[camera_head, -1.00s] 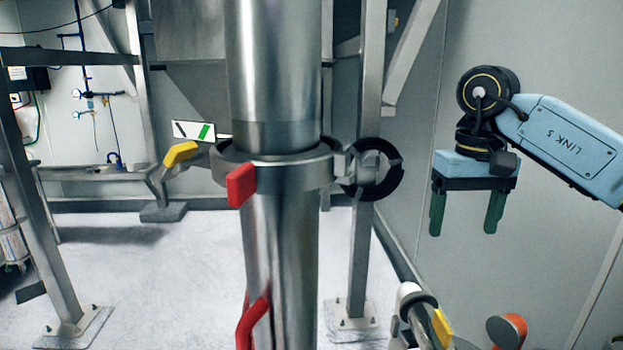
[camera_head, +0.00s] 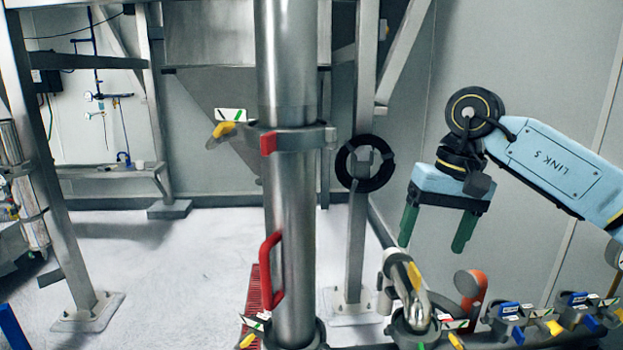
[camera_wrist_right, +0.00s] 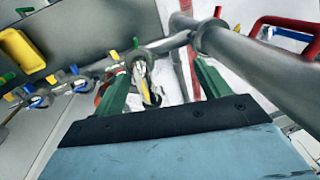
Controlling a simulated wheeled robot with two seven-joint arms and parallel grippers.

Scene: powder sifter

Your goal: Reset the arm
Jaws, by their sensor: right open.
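My right arm reaches in from the right in the head view. Its gripper (camera_head: 434,230) has two green fingers that point down and stand apart, with nothing between them. It hangs in the air to the right of the steel pipe, above the valves at the lower right. In the right wrist view the open green fingers (camera_wrist_right: 158,90) frame a pipe fitting with a yellow handle (camera_wrist_right: 146,80), which lies beyond them. My left gripper is not in view.
A vertical steel pipe (camera_head: 290,200) with a red handle (camera_head: 268,270) stands in the middle. Several valves (camera_head: 508,318) line the lower right. Open floor (camera_head: 170,270) lies left.

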